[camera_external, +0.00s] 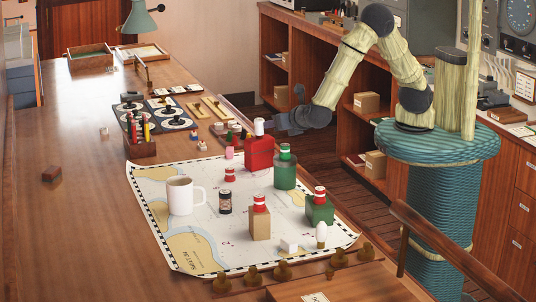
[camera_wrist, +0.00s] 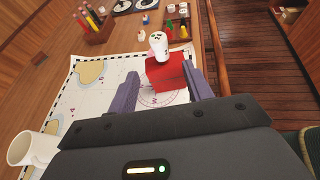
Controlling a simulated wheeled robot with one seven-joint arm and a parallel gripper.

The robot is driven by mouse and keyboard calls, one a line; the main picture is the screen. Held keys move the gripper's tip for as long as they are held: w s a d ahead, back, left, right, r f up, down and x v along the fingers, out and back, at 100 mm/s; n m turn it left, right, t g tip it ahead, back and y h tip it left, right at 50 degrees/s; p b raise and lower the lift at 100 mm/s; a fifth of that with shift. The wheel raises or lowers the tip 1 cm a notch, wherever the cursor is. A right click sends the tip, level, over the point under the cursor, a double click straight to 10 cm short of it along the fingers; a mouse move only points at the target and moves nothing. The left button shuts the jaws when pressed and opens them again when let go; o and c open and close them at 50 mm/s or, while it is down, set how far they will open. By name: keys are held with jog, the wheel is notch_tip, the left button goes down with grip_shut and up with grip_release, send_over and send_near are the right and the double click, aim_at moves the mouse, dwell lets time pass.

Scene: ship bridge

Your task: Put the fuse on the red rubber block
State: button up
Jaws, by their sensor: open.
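The red block (camera_external: 259,155) stands on the chart, with a small white cylinder (camera_external: 259,127) upright on top. In the wrist view the red block (camera_wrist: 166,76) shows between and beyond my fingers, and the white cylinder (camera_wrist: 158,44) has dark marks. I cannot tell for sure which thing is the fuse; the white cylinder may be it. A dark cylinder with pale ends (camera_external: 225,202) stands near the mug. My gripper (camera_external: 283,122) is open and empty, to the right of the red block near the table edge; its spread fingers (camera_wrist: 161,67) show in the wrist view.
On the chart (camera_external: 205,245) stand a white mug (camera_external: 180,195), a green canister (camera_external: 285,172), a tan block (camera_external: 260,224), a green block (camera_external: 320,212) and a bulb (camera_external: 321,232). Several red-and-white cylinders stand among them. A pencil box (camera_external: 141,148) is behind. The table's left side is mostly clear.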

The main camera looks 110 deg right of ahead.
jog(key=s+f+m+g+y, duration=0.3)
jog(key=s+m+y, duration=0.3)
jog(key=s+m, duration=0.3)
jog(key=s+a+r+m+t+y, duration=0.3)
jog(key=s+a+m+y, duration=0.3)
jog(key=m, duration=0.5)
jog(key=shift+s+a+r+y, duration=0.3)
jog(key=shift+a+r+y, duration=0.2)
jog(key=shift+a+y, duration=0.1)
